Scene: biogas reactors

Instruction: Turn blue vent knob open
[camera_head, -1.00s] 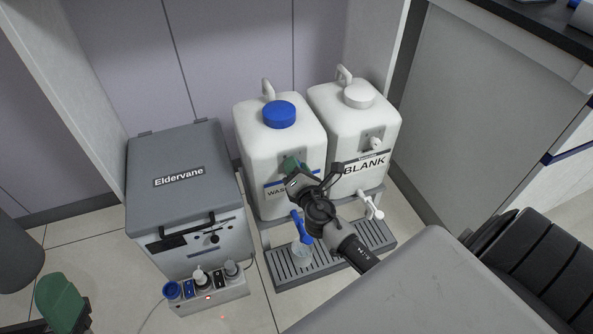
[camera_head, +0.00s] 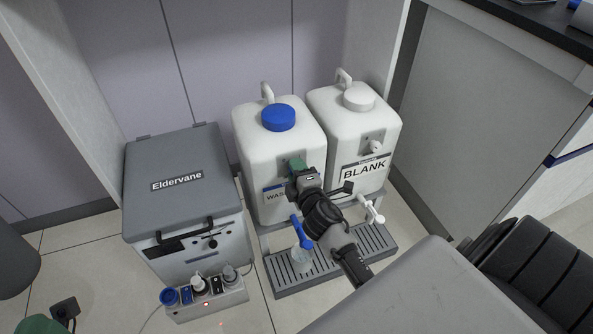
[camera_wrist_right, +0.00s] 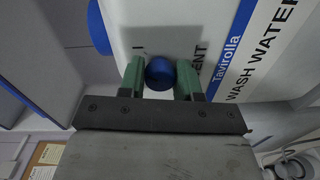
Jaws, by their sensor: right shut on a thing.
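The blue vent knob (camera_wrist_right: 159,72) is a small round knob on the front of the white wash water jug (camera_head: 262,145), which has a blue cap. In the right wrist view it sits between the two green fingertips of my right gripper (camera_wrist_right: 160,80), which is shut on it. In the head view my right gripper (camera_head: 297,166) reaches the upper front of this jug and hides the knob.
The white BLANK jug (camera_head: 352,135) stands to the right. Below the jugs are a blue tap (camera_head: 301,232), a white tap (camera_head: 372,210), a clear cup (camera_head: 301,256) and a grey drip tray (camera_head: 290,286).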

